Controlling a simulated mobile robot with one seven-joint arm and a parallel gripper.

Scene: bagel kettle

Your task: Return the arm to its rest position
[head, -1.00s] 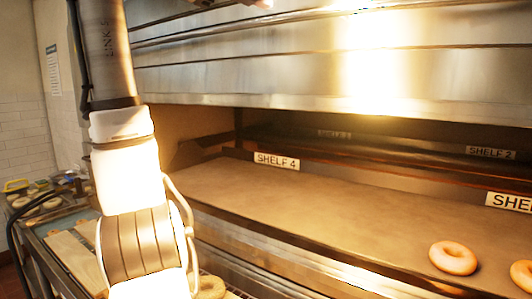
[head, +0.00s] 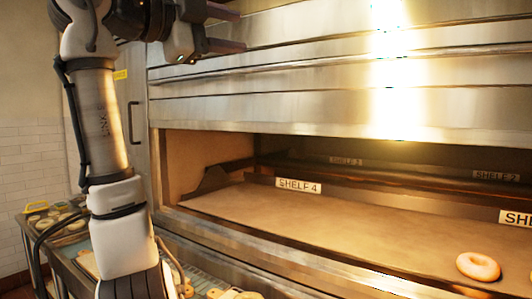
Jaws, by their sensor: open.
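My arm stands folded upward at the left of the head view. My gripper (head: 226,29) is at the top, left of the middle, pointing right in front of the oven's upper steel front. Its two dark fingers are apart, with nothing seen between them.
The oven (head: 300,100) fills the right side, its deck open with shelf labels such as SHELF 4 (head: 298,186). A bagel (head: 478,266) lies on the deck at right. A tray of bagels (head: 58,222) sits at far left. More bagels (head: 232,294) lie below the oven opening.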

